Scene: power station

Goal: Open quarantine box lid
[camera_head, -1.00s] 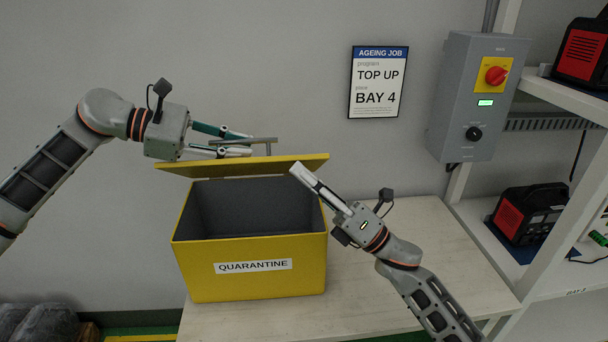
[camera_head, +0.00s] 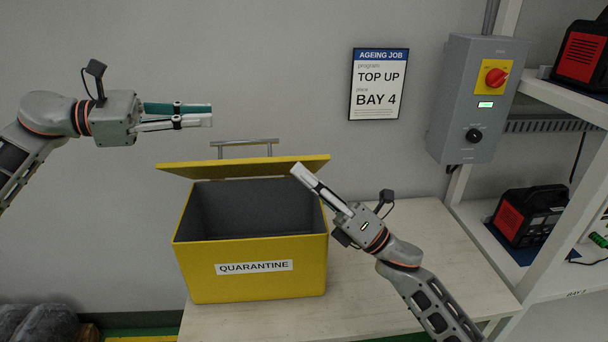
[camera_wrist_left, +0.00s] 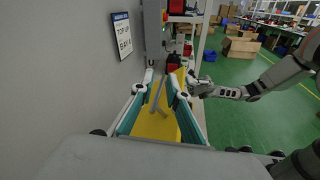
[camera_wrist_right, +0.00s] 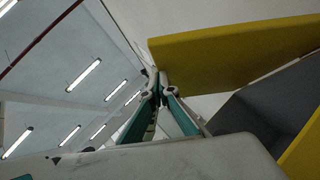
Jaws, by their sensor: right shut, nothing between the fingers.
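The yellow quarantine box (camera_head: 200,270) stands on the table with its front label facing me and its dark inside showing. Its yellow lid (camera_head: 240,168) is raised along the back of the opening. The grey bar handle (camera_head: 245,142) shows beyond the lid's upper edge. My left gripper (camera_head: 212,115) is open and empty, above and left of the handle; the handle also shows below its fingers in the left wrist view (camera_wrist_left: 157,97). My right gripper (camera_head: 297,169) is shut and empty, its tips at the lid's right end. I cannot tell whether they touch the lid.
The pale table (camera_head: 420,250) is clear right of the box. A grey control box (camera_head: 465,140) with a red knob hangs on the wall. A shelf rack (camera_head: 560,100) with red-black units stands at the right. A sign (camera_head: 379,83) hangs on the wall.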

